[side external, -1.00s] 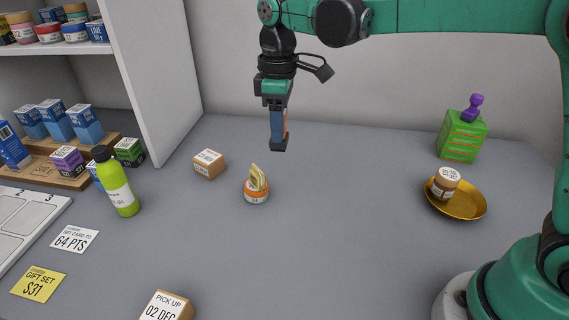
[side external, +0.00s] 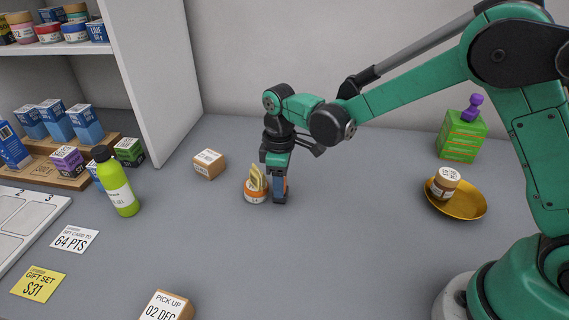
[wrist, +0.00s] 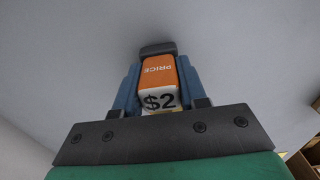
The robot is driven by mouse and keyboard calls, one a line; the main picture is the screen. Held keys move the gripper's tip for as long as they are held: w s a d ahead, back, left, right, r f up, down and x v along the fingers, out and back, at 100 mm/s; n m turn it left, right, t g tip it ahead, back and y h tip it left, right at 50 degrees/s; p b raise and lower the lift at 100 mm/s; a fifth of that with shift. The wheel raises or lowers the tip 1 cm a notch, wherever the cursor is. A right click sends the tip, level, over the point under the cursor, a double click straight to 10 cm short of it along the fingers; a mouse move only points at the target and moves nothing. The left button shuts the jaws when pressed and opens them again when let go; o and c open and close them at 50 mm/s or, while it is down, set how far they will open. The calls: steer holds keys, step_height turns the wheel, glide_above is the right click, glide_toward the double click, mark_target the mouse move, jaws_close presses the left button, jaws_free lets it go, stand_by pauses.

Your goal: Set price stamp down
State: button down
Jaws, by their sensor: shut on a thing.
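The price stamp (wrist: 159,80) is an orange block with a white end that reads "$2" and the word "PRICE" on its side. It sits between the blue fingers of my gripper (wrist: 157,62) in the wrist view. In the side external view my gripper (side external: 279,198) is shut on the stamp and low over the grey counter (side external: 340,240). Only a sliver of orange shows there, and I cannot tell whether the stamp touches the counter. The gripper is close to the right side of a small orange and white jar (side external: 255,194) with yellowish pieces on top.
A small cardboard box (side external: 209,165) stands left of the jar. A green bottle (side external: 118,185) stands farther left. The front middle counter is clear.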

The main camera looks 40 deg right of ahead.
steer(key=shift+f, duration=0.1)
steer(key=shift+c, duration=2.4)
jaws_free()
